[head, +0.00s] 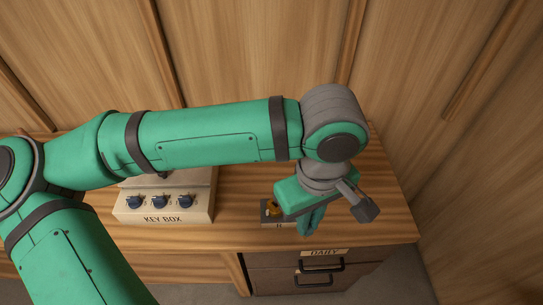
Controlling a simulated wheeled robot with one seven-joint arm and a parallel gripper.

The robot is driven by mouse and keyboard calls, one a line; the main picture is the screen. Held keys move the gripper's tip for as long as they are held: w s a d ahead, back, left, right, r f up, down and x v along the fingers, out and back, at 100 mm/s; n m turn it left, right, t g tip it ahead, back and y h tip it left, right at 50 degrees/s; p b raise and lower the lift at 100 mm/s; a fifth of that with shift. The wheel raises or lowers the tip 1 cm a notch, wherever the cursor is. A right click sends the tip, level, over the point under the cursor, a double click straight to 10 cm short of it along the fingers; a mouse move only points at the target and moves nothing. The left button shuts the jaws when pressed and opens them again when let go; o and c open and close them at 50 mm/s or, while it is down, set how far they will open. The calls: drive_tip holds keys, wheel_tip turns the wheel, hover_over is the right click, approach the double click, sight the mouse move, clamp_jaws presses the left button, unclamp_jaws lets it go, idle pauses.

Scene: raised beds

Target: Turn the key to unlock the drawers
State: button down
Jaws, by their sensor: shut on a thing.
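My gripper (311,221) hangs from the green arm, pointing down over the right part of the wooden desk. It is shut on the key, which its jaws and body hide from this view. Just left of it a small lock block (265,221) with a brass round part (273,209) sits near the desk's front edge. I cannot tell whether the key is in the lock or how far it is turned. The drawers (275,281) are below the desk top, with dark handles and a label reading DAILY (325,252); they look closed.
A pale key box (165,218) with several dark blue round pieces on its sloped face stands left of the lock, partly under my arm. Wooden walls (235,50) rise behind and to the right. The desk top (385,222) is clear right of my gripper.

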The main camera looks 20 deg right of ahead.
drive_tip(key=w+a+f+n, duration=0.1)
drive_tip(key=w+f+n, duration=0.2)
drive_tip(key=w, duration=1.2)
drive_tip(key=shift+w+a+f, duration=0.1)
drive_tip(key=shift+w+f, duration=0.05)
drive_tip(key=shift+f, duration=2.8)
drive_tip(key=shift+f, duration=1.85)
drive_tip(key=shift+m, duration=0.3)
drive_tip(key=m, duration=0.4)
idle(0.4)
drive_tip(key=shift+m, duration=0.4)
